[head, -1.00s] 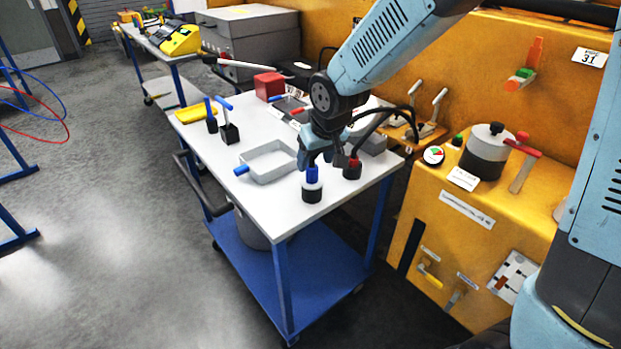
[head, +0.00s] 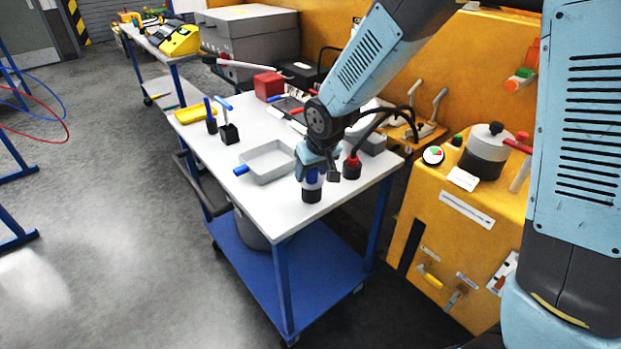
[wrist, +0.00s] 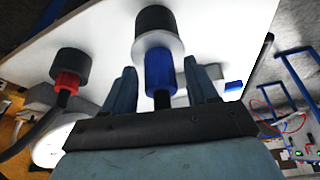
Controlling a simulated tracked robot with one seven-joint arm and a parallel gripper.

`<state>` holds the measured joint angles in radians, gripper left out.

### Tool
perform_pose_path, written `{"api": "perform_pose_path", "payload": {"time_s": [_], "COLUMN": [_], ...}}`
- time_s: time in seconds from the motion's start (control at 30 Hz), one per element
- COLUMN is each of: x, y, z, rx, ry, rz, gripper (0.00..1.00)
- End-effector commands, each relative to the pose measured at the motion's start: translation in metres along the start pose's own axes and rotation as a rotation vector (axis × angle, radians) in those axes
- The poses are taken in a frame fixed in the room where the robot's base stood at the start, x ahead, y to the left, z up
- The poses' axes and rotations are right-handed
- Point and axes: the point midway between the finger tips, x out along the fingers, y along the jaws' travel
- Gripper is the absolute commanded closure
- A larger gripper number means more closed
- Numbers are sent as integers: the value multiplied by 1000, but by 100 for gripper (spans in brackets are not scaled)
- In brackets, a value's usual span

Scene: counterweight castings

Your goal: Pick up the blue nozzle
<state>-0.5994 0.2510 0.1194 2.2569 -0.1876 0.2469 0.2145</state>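The blue nozzle (head: 313,177) stands upright in a black base with a white collar, near the front corner of the white cart top. In the wrist view the nozzle (wrist: 160,73) lies between the two fingers of my gripper (wrist: 163,84). The fingers are open, with a visible gap on each side of the nozzle. In the head view my gripper (head: 311,172) is down over the nozzle and hides part of it.
A red-collared black fitting (head: 352,166) with a dark hose stands just right of the nozzle. A grey tray (head: 267,176) with a blue handle lies to the left. Behind are a red block (head: 269,85) and a grey case (head: 250,40). The yellow machine (head: 450,235) is on the right.

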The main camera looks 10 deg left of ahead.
Motion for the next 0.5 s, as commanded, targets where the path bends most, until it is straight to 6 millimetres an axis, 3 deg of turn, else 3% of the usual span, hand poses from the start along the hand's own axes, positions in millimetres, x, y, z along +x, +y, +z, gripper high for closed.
{"api": "perform_pose_path", "payload": {"time_s": [0.07,0.5], "x": [0,0], "y": [0,0], "z": [0,0], "rx": [0,0], "ry": [0,0], "rz": [0,0], "gripper": [50,92]}}
